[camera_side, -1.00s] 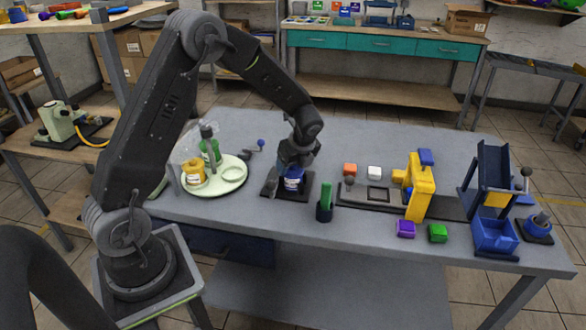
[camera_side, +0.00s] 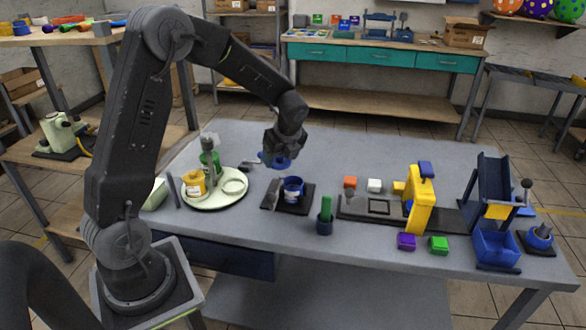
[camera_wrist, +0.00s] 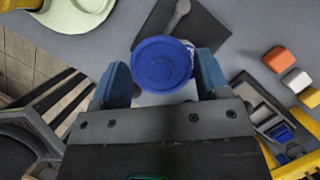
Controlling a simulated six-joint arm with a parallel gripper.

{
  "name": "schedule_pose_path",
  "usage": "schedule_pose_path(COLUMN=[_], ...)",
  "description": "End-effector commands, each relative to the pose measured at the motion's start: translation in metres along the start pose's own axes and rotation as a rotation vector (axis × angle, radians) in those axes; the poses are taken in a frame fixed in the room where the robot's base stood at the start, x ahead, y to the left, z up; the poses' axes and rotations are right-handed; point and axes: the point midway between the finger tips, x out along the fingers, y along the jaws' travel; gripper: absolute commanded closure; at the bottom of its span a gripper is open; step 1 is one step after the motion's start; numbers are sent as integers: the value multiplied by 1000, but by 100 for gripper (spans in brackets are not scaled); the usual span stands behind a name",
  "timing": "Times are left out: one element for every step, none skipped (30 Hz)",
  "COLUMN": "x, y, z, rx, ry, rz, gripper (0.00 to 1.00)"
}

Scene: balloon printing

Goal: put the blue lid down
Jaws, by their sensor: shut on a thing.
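My gripper (camera_side: 283,150) is shut on the blue lid (camera_side: 280,162) and holds it in the air above the table, up and slightly left of the blue jar (camera_side: 293,187). In the wrist view the round blue lid (camera_wrist: 161,64) sits between my two fingers (camera_wrist: 162,78), top face toward the camera. The blue jar stands upright with its top uncovered on a dark mat (camera_side: 271,197). In the wrist view the lid hides most of the jar.
Left of the mat is a pale green round tray (camera_side: 217,201) with a yellow jar (camera_side: 194,183) and a green one (camera_side: 210,160). A dark cup with a green stick (camera_side: 326,212) and a yellow press (camera_side: 421,196) stand right. The table behind is mostly clear.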

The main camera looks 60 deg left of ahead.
Motion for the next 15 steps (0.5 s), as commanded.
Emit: schedule_pose_path(x=[-4, -6, -9, -11, -12, -14, -16, -17, -18, -20, -21, -22, -22, -22, -23], y=[10, 15, 21, 26, 30, 36, 39, 43, 47, 50, 52, 54, 56, 57, 57], z=[11, 17, 24, 29, 34, 40, 44, 48, 52, 55, 58, 61, 62, 64, 65], rx=[-7, -7, -7, -7, -6, -6, -4, -5, -3, -4, -3, -4, -6, -11, -24], ry=[-1, -1, -1, -1, -1, -1, -2, -1, -1, -1, 0, 0, 0, 0, 1], rz=[-1, -1, -1, -1, -1, -1, -1, -1, 0, 0, -1, 0, 1, 4, 9], gripper=[53, 53, 53, 53, 53, 53, 53, 53, 53, 53, 53, 53, 53, 53, 53])
